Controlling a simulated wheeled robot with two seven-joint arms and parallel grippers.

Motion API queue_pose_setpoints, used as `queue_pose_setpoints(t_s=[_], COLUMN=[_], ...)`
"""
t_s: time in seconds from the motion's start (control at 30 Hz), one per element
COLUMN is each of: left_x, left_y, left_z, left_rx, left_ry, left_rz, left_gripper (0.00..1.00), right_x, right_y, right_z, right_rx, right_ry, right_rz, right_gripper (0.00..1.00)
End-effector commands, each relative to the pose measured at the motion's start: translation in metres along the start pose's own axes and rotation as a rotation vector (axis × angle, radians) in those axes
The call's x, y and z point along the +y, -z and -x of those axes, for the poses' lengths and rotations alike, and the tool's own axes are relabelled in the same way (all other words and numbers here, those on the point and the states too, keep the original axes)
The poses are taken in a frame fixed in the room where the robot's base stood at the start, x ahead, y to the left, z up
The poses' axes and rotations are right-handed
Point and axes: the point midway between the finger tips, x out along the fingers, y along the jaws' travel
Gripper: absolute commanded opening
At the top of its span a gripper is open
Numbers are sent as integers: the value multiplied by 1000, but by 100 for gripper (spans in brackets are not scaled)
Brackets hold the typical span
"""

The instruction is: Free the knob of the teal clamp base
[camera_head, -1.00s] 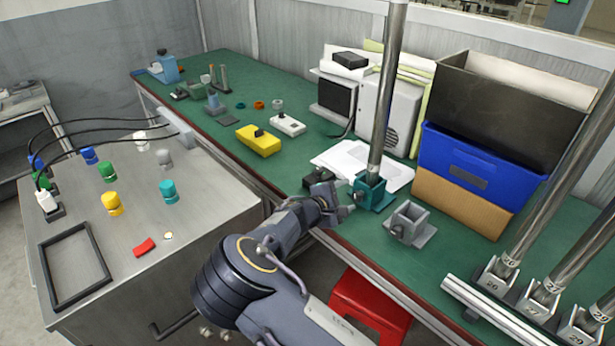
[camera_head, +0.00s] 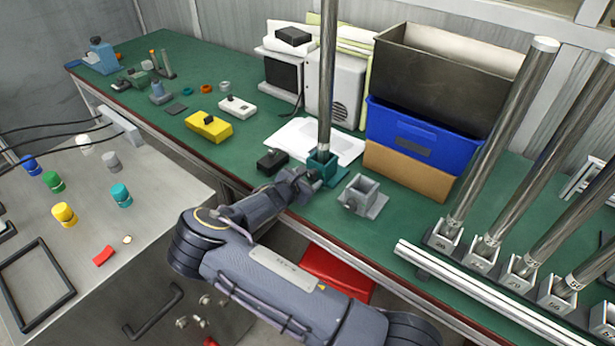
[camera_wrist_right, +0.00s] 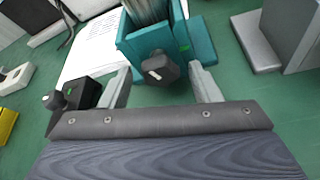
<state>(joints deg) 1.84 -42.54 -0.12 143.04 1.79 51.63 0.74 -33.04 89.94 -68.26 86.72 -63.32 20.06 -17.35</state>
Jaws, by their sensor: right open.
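The teal clamp base (camera_head: 323,167) stands on the green bench with a tall metal pole (camera_head: 328,85) upright in it. In the right wrist view the teal base (camera_wrist_right: 197,42) shows close up, with its dark knob (camera_wrist_right: 159,68) facing me. My right gripper (camera_head: 308,183) is at the front of the base. In the wrist view its open fingers (camera_wrist_right: 160,85) stand on either side of the knob, with gaps visible between them and it. The head view hides the knob behind the gripper. My left gripper is not in view.
A grey clamp base (camera_head: 362,196) stands close to the right of the teal one. A small black box (camera_head: 272,161) is to its left and papers (camera_head: 318,140) lie behind. A blue bin (camera_head: 420,135) and clamped poles are farther right.

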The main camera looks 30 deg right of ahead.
Motion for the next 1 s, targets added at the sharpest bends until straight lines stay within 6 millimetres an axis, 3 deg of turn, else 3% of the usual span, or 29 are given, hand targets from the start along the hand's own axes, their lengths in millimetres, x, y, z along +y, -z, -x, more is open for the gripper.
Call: queue_pose_setpoints(t_s=[0.23, 0.6, 1.0], left_x=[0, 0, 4], left_y=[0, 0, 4], left_z=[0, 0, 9], left_rx=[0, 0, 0], left_ry=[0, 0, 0], left_rz=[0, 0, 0], left_gripper=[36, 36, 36], right_x=[0, 0, 1], right_y=[0, 0, -3], right_z=[-1, -1, 0], right_rx=[0, 0, 2], right_ry=[0, 0, 38], right_rz=[-1, -1, 82], right_gripper=[57, 12, 12])
